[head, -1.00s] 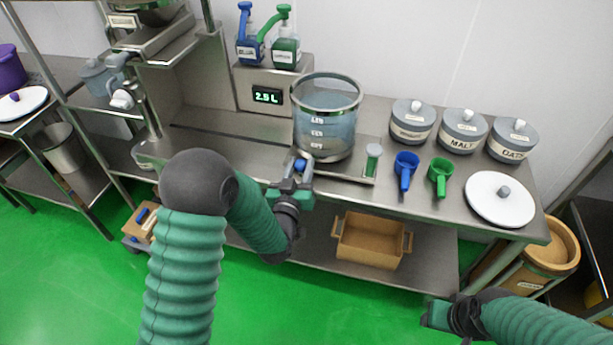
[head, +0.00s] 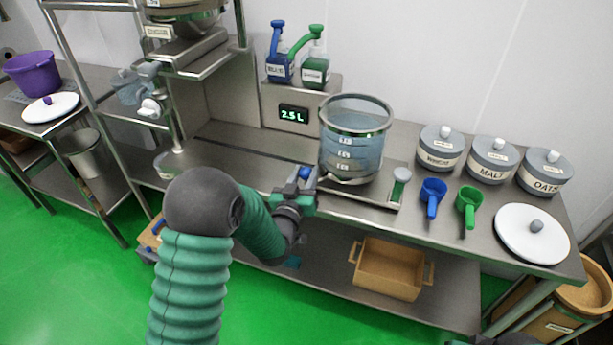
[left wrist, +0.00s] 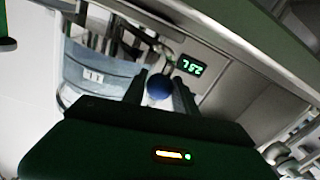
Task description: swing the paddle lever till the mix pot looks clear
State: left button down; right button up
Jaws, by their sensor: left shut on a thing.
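The mix pot (head: 355,140) is a clear vessel with a metal rim and white level marks, standing on the steel bench; its contents look bluish and see-through. It also shows in the left wrist view (left wrist: 92,72). The paddle lever ends in a blue knob (head: 305,172) at the pot's lower left front. My left gripper (head: 300,182) is shut on the knob, and in the left wrist view the blue knob (left wrist: 159,88) sits between the two fingers. My right gripper is not clearly seen; only a dark bit of that arm shows at the bottom edge.
A display (head: 293,115) reads 2.5 L behind the pot. Blue (head: 280,66) and green (head: 316,70) pump bottles stand above it. Blue (head: 432,192) and green (head: 468,200) scoops, lidded jars (head: 492,160) and a white lid (head: 532,233) lie to the right.

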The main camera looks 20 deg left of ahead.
pick_arm(q)
jog(key=shift+d, duration=0.3)
jog(key=c, duration=1)
grip_release()
jog(key=shift+a, duration=0.15)
jog(key=shift+s, duration=0.15)
jog(key=s+d+p, duration=0.1)
jog(key=s+p, duration=0.9)
jog(key=s, duration=0.6)
jog(key=shift+s+d, duration=0.2)
jog(key=shift+s, duration=0.05)
jog(key=shift+f, duration=0.1)
